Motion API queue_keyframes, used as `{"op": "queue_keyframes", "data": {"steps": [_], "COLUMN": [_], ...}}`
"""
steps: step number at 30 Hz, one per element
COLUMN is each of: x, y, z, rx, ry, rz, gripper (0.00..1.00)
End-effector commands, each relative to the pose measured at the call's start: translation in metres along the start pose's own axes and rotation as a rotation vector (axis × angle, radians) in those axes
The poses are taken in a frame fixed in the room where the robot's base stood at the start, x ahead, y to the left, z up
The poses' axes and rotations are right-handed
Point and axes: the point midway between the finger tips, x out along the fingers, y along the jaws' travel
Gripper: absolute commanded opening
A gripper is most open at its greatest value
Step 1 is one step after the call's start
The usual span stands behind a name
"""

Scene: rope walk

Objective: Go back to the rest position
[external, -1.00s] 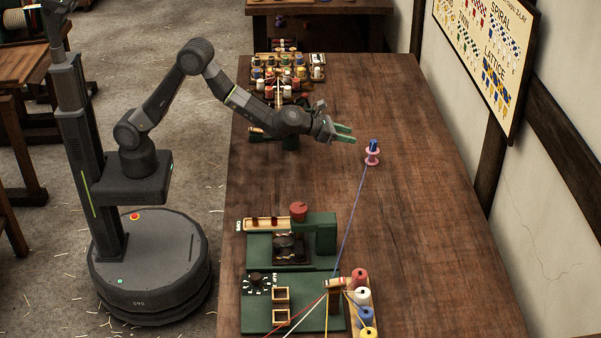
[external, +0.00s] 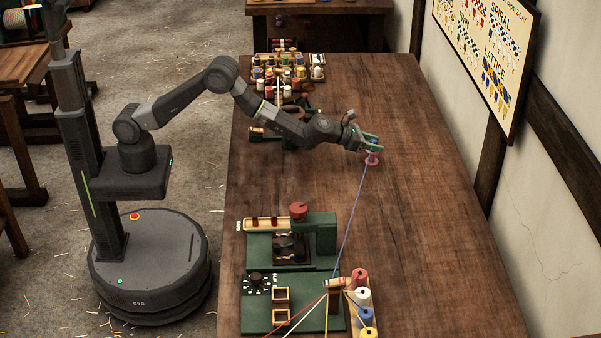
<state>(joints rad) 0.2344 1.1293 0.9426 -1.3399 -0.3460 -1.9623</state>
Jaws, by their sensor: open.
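My gripper (external: 371,143) is at the end of my outstretched arm, low over the right part of the wooden table. Its green fingers are open, around or right beside the upper part of a pink spool (external: 372,159). The blue top of the spool is mostly hidden by the fingers. I cannot tell whether they touch it. A blue strand (external: 354,217) runs from the spool down to the green machine at the front.
The wooden table (external: 430,220) is clear on its right side. A green machine (external: 320,237) and a board with thread cones (external: 361,298) stand at the front. A rack of coloured spools (external: 290,72) stands at the back left. A wall with a pattern chart (external: 487,50) borders the right.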

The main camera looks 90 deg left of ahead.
Motion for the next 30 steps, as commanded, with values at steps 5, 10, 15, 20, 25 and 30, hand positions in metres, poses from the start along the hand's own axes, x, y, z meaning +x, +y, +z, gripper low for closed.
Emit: {"op": "queue_keyframes", "data": {"steps": [5,10,15,20,25,30], "x": [-0.001,-0.002,-0.009,-0.025,-0.048,-0.073], "y": [0.0,0.0,0.0,0.0,-0.001,-0.001], "z": [0.002,0.002,0.005,0.003,0.003,0.003], "rx": [0.0,0.0,0.0,0.001,0.001,0.0], "ry": [-0.001,-0.001,-0.002,-0.002,-0.002,-0.002], "rz": [0.0,0.0,0.0,-0.001,-0.002,-0.001], "gripper": [0.44,0.44,0.44,0.44,0.44,0.44]}}
